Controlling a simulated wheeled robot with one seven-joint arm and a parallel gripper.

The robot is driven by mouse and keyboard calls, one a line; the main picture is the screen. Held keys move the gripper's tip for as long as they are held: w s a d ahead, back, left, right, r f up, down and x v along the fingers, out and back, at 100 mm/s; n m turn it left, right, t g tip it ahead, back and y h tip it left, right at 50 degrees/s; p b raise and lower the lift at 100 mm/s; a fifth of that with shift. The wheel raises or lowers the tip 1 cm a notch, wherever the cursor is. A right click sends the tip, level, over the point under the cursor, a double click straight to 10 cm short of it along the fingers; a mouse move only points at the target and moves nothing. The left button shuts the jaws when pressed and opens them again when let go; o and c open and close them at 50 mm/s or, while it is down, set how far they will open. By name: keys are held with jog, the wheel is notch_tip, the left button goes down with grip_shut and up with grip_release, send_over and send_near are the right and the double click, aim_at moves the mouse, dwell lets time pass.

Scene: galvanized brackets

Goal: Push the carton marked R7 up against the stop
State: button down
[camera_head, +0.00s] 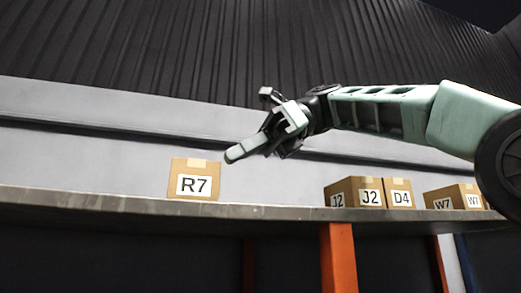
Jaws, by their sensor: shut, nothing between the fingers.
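The carton marked R7 (195,166) is a brown box with a white label and a strip of pale tape. It stands upright on the grey shelf (120,204), left of the middle of the head view. My gripper (234,154) is shut and empty. It points down and left, its tip just right of the R7 carton's upper right side in the picture. I cannot tell how far apart they are in depth. I cannot make out the stop in this view.
Cartons marked J2 (344,183) and D4 (399,184) stand close together to the right on the shelf. W7 cartons (443,192) stand farther right. Orange posts (338,258) show below the shelf edge. The shelf left of R7 looks clear.

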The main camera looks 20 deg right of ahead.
aim_at(190, 179)
jog(key=a+p, duration=0.1)
jog(key=a, duration=0.4)
jog(key=shift+a+r, duration=0.15)
jog(key=shift+a, duration=0.05)
jog(key=shift+a+f, duration=0.2)
jog(key=shift+a, duration=0.15)
jog(key=shift+d+f, duration=0.15)
jog(key=shift+f, duration=0.75)
